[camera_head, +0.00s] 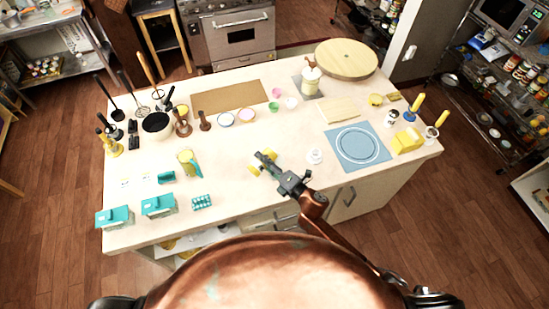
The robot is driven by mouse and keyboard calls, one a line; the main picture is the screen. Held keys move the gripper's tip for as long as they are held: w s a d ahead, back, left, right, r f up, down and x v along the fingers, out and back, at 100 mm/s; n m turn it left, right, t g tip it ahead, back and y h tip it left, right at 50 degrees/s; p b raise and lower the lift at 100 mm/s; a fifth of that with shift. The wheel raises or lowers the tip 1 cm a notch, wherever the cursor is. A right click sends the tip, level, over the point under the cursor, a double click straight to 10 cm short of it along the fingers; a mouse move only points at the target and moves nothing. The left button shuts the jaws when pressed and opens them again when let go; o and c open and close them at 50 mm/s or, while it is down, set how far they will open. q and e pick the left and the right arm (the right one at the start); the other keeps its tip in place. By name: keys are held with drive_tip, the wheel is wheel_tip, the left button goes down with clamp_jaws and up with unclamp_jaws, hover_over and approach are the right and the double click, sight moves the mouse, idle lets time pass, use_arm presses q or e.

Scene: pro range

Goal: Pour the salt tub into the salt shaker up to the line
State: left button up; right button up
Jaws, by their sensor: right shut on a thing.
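My right gripper (266,164) is over the middle of the counter (235,185), its arm coming in from the lower right. It is shut on a small yellow thing (254,171), which shows in pieces around the jaws; I cannot tell whether it is the salt tub. A small white item (315,156), perhaps the salt shaker, stands right of the gripper and apart from it. Its fill line is too small to see. A yellow-and-green container (188,162) stands left of the gripper. My left gripper is not in view.
A blue mat (375,136) with a ring lies at the right, beside a yellow block (408,141). Teal boxes (157,205) stand at the front left. A dark pan (157,123) and utensils crowd the back left. Bare counter lies around the gripper.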

drive_tip(key=shift+w+d+r+m+p, duration=0.15)
drive_tip(key=shift+r+m+p, duration=0.3)
drive_tip(key=shift+m+p, duration=0.3)
idle(1.9)
